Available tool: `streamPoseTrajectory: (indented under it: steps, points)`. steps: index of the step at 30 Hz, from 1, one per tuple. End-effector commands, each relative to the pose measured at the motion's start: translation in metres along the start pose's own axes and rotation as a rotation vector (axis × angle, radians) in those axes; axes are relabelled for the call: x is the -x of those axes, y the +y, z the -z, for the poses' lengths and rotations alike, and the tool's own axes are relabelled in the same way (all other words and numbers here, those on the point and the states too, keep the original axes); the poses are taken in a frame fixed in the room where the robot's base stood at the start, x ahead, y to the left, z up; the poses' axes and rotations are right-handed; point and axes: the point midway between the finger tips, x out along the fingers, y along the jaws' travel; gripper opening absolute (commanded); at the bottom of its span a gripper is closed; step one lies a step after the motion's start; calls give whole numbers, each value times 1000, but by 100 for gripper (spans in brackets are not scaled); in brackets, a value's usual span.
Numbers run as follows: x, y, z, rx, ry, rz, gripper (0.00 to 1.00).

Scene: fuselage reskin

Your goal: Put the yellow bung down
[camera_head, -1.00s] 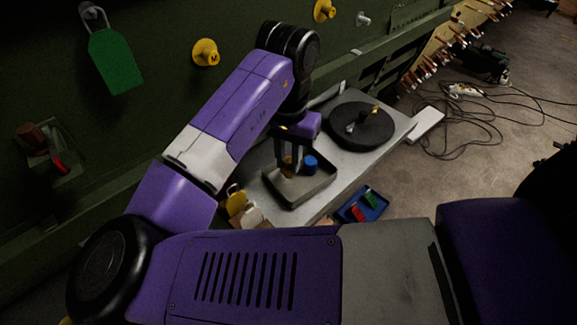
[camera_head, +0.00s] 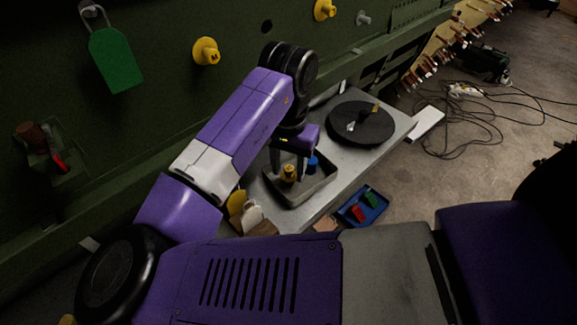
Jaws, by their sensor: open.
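The yellow bung (camera_head: 289,173) is in the grey tray (camera_head: 302,199) on the light bench, in its left half. It looks upright, and its base seems to be on the tray floor. My gripper (camera_head: 288,163) is over the tray with its fingers spread on either side of the bung. The fingers look clear of it, though the small view hides exact gaps. A blue piece (camera_head: 312,164) is also in the tray, right behind the right finger and partly hidden by it.
A dark round turntable (camera_head: 361,124) with small parts is on the bench to the right. A blue bin (camera_head: 362,206) with red and green pieces sits below the bench. Yellow plugs (camera_head: 206,51) and a green tag (camera_head: 115,60) are on the green wall. Cables lie on the floor.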

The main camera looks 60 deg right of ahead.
Motion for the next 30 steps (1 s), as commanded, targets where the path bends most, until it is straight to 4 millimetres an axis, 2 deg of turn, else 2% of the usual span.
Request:
streamPoseTrajectory:
  steps: [5,15,21,30]
  points:
    - [12,0,1,0,2,1,42]
    - [80,-1,1,-2,0,4,42]
    - [110,0,1,-1,-1,3,42]
    - [123,0,0,0,-1,0,42]
